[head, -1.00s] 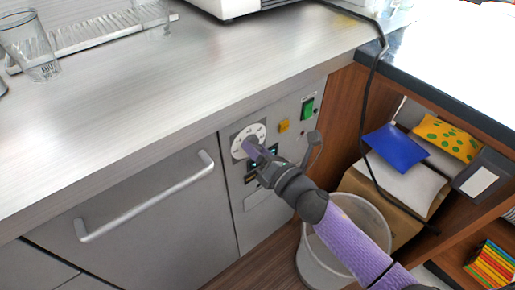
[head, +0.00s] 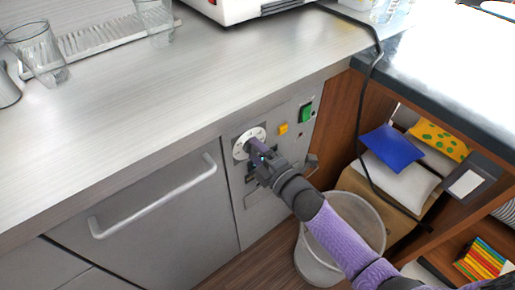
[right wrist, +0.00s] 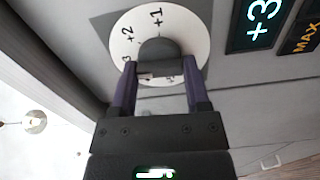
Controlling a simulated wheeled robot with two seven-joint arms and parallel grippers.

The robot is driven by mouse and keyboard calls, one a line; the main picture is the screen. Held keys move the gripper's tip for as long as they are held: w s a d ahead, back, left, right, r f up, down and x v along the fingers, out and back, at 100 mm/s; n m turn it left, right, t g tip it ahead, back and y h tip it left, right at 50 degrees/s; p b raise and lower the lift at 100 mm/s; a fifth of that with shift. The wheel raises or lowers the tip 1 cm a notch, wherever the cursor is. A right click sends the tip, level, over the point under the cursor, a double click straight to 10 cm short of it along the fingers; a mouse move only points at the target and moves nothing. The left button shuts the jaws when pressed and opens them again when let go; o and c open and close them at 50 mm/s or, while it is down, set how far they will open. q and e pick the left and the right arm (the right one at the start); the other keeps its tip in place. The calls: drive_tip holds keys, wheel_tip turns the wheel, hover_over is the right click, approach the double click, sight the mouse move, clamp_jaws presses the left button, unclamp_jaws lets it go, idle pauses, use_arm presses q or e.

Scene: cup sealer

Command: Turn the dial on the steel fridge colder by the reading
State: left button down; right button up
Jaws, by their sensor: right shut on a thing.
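The steel fridge (head: 160,195) stands under the counter, with a control panel at its right end. A white round dial (head: 240,147) with printed numbers sits on that panel. In the right wrist view the dial (right wrist: 190,38) shows "+1" at its top and "+2" at upper left; its lower marks are mostly hidden. My right gripper (head: 256,150) is shut on the dial's dark knob (right wrist: 158,52), one finger on each side. A lit display (right wrist: 262,22) right of the dial reads "+3", with a "MAX" label (right wrist: 305,38) beside it. My left gripper is not in view.
A green switch (head: 305,113) and a yellow button (head: 283,129) sit right of the dial. A grey bin (head: 318,262) stands below my right arm. A black cable (head: 362,110) hangs beside the wooden shelf. The fridge handle (head: 150,200) sticks out at left.

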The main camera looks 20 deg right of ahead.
drive_tip(key=m+p, duration=0.1)
drive_tip(key=m, duration=0.3)
drive_tip(key=shift+r+m, duration=0.1)
drive_tip(key=shift+m, duration=0.2)
drive_tip(key=m+p, duration=0.2)
drive_tip(key=m, duration=0.8)
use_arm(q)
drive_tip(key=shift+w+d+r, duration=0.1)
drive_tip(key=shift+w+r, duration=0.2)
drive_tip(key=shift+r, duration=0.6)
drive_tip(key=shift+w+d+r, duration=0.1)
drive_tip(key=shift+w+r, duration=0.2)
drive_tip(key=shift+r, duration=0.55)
use_arm(e)
drive_tip(key=shift+d+m, duration=0.1)
drive_tip(key=shift+m, duration=2.1)
drive_tip(key=o, duration=1.3)
